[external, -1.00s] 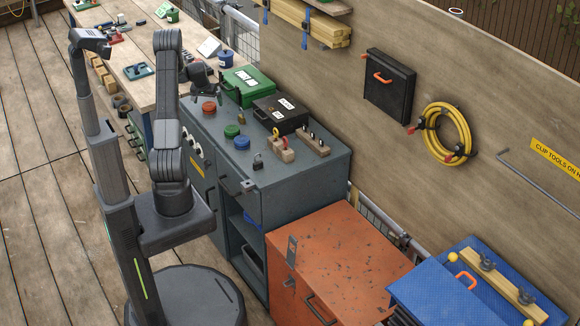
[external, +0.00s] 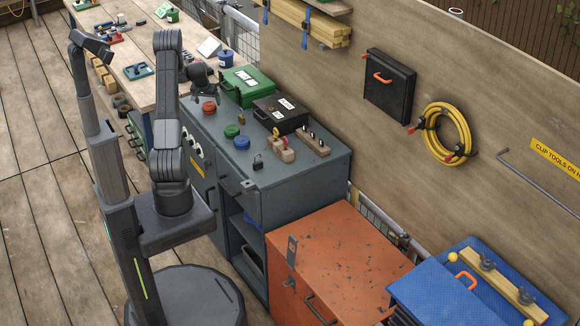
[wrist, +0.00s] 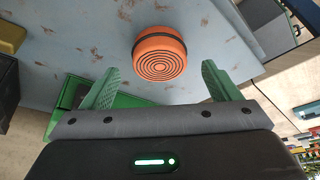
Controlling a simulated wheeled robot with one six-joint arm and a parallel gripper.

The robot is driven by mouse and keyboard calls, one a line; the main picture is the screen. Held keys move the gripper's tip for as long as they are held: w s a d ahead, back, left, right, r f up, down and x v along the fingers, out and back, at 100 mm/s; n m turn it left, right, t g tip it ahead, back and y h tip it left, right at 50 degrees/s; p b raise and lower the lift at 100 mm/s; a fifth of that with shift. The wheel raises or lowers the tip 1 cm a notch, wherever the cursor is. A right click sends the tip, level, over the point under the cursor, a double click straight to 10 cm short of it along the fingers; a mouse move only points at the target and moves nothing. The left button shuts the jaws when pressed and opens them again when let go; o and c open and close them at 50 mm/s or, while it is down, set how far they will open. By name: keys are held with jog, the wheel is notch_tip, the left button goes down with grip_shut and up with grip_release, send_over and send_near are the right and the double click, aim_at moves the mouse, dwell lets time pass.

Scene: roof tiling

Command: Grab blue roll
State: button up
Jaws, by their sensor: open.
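The blue roll (external: 242,143) stands on the grey workbench (external: 300,180) in the external view, in front of the black case. A green roll (external: 231,131) and an orange-red roll (external: 208,108) stand behind it in a slanting row. My gripper (external: 206,88) is over the far end of this bench, nearest the orange-red roll and away from the blue one; its fingers are hard to make out there. In the wrist view my open, empty gripper (wrist: 160,85) has green fingers, with the orange-red roll (wrist: 160,53) beyond their tips. I cannot see the blue roll in the wrist view.
A green case (external: 247,84) and a black case (external: 281,113) stand along the bench's wall side. A padlock (external: 258,161) and wooden blocks (external: 281,150) sit near the blue roll. An orange cabinet (external: 345,260) stands to the right, lower than the bench.

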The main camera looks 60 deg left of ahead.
jog(key=shift+d, duration=0.1)
jog(key=w+d+r, duration=0.3)
jog(key=d, duration=0.5)
jog(key=m+g+h+b, duration=0.2)
jog(key=b, duration=0.1)
send_near(242, 139)
jog(key=f, duration=0.5)
jog(key=shift+w+d, duration=0.2)
jog(key=shift+w, duration=0.15)
jog(key=shift+w+a+f+p, duration=0.1)
jog(key=shift+a+f+p, duration=0.1)
jog(key=shift+f, duration=0.65)
jog(key=shift+w+a+f+p, duration=0.1)
jog(key=shift+a+f+p, duration=0.1)
jog(key=shift+f, duration=0.65)
jog(key=shift+a+f+p, duration=0.2)
jog(key=shift+f, duration=0.65)
jog(key=shift+c, duration=0.4)
jog(key=c, duration=1)
